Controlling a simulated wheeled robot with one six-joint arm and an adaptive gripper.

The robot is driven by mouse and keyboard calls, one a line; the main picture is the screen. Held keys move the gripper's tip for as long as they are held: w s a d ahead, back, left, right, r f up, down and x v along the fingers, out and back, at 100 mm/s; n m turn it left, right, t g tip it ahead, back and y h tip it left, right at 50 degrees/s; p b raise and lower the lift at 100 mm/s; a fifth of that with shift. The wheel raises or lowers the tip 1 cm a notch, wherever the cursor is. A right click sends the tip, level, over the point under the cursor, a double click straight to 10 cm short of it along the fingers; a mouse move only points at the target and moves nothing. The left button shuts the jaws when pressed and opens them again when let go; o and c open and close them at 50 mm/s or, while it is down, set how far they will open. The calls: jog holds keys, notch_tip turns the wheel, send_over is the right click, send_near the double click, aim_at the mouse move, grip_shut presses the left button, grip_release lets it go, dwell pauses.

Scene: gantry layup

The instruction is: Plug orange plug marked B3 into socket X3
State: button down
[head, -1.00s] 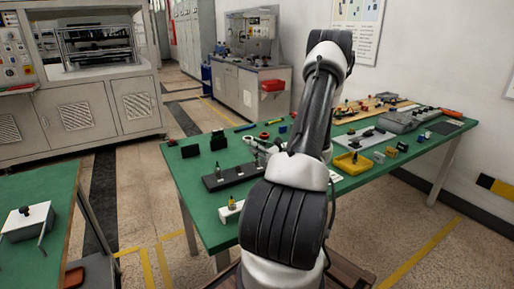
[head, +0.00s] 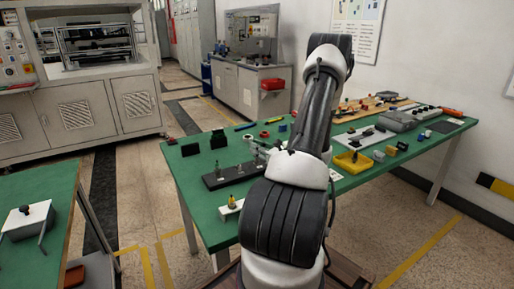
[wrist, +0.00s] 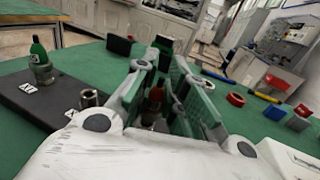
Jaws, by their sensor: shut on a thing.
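My gripper (wrist: 158,84) is shut on an orange-red plug (wrist: 156,97), which sits low between the fingers and is partly hidden by them; its mark cannot be read. A black socket board (wrist: 45,110) with white labels lies on the left in the wrist view, beside my gripper. It holds a green plug (wrist: 41,68) standing upright and a bare metal socket (wrist: 90,98) near the left finger. The labels are too small to read as X3. The board also shows in the head view (head: 217,182); my arm hides most of the gripper there.
The green table (head: 205,222) carries black blocks (head: 190,149), a yellow tray (head: 352,163) and a yellow plug on a white base (head: 232,203). Red and blue pieces (wrist: 275,82) lie to the right in the wrist view. Some green tabletop is clear behind the board.

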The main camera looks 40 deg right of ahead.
jog(key=shift+f, duration=0.25)
jog(key=shift+f, duration=0.3)
jog(key=shift+f, duration=0.1)
jog(key=c, duration=1.4)
grip_release()
jog(key=shift+o, duration=0.2)
jog(key=shift+s, duration=0.1)
jog(key=s, duration=0.8)
jog(key=s+d, duration=0.1)
jog(key=s, duration=0.2)
jog(key=shift+s, duration=0.4)
